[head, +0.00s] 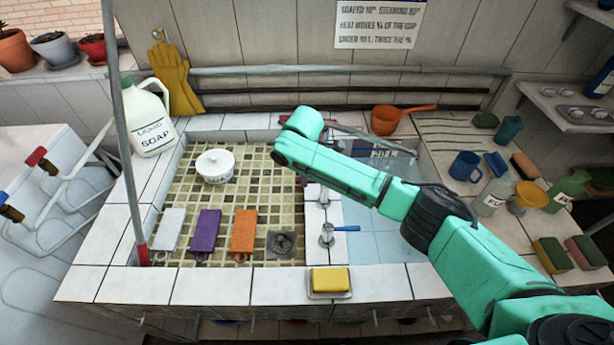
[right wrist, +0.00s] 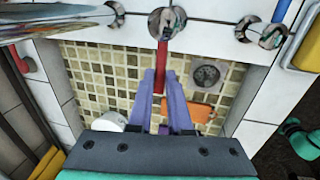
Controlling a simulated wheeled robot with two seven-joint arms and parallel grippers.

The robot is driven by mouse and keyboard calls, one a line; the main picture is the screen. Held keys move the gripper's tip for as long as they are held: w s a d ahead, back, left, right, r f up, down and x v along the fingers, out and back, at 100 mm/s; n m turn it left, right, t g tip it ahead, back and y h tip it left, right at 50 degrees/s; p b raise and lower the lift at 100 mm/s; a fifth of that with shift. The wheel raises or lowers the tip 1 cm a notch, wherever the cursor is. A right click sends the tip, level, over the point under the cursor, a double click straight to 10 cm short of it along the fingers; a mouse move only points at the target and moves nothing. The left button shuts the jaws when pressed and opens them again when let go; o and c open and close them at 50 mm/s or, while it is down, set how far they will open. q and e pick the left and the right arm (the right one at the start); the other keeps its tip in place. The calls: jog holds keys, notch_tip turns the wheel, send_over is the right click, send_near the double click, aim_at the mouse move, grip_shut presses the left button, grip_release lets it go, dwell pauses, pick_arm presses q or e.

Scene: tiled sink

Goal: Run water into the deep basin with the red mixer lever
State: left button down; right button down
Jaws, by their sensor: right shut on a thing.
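The red mixer lever (right wrist: 162,62) extends from a metal tap body (right wrist: 166,20) in the right wrist view. My right gripper (right wrist: 160,78) is shut on this lever, with one purple finger on each side. In the head view my teal arm and wrist hide the fingers and most of the lever. The deep basin (head: 378,247) is the pale blue tiled one on the right, with a "20 L" mark at its back, partly behind my arm. I see no clear stream of water in it. My left gripper is out of view.
A blue-lever tap (head: 327,235) stands on the divider. A yellow sponge (head: 330,280) lies on the front ledge. Jugs, bottles and sponges crowd the right.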

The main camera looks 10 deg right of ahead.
jog(key=c, duration=0.8)
grip_release()
jog(key=shift+c, duration=0.2)
notch_tip(320, 180, up, 14)
jog(key=s+b, duration=0.2)
jog(key=shift+s+a+r+b, duration=0.15)
jog(key=shift+s+a+b, duration=0.1)
jog(key=shift+s+b, duration=0.1)
